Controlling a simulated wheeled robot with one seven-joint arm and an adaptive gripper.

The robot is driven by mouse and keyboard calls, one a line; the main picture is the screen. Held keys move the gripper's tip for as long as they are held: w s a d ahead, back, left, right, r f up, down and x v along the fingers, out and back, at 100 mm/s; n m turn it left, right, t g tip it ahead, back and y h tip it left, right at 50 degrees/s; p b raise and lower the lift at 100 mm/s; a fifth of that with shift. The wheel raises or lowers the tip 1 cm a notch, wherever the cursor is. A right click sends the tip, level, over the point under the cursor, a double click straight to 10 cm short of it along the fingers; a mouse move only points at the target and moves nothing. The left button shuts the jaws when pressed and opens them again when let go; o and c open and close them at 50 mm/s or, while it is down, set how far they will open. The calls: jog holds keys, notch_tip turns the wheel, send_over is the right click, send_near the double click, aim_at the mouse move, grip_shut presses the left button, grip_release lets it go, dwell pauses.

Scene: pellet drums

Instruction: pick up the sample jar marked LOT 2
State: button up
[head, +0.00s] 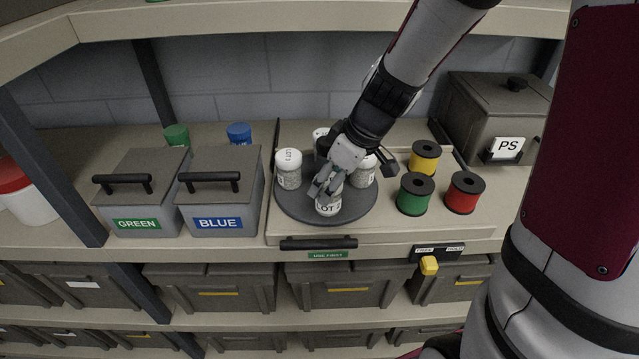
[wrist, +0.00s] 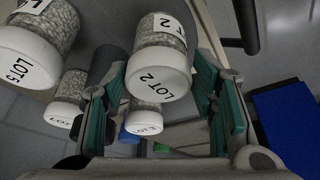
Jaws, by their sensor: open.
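The LOT 2 sample jar (wrist: 160,62) is a clear jar of pale pellets with a white lid marked LOT 2. In the head view it appears to be the front jar (head: 328,207) on the dark round turntable (head: 358,207), with its label partly hidden by my fingers. My gripper (head: 327,188) is over this jar, pointing down. In the wrist view my gripper (wrist: 165,108) is open, one finger on each side of the jar, with visible gaps. I cannot tell how deep the jar sits between the fingers.
The LOT 3 jar (head: 288,169) stands left on the turntable; another jar (head: 363,172) stands right, others behind. Yellow, green (head: 416,194) and red spools are to the right. GREEN (head: 143,190) and BLUE (head: 220,190) bins are left. A PS box (head: 497,110) is back right.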

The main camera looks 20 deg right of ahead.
jog(key=shift+x, duration=2.65)
jog(key=shift+w, duration=0.15)
jog(key=c, duration=0.9)
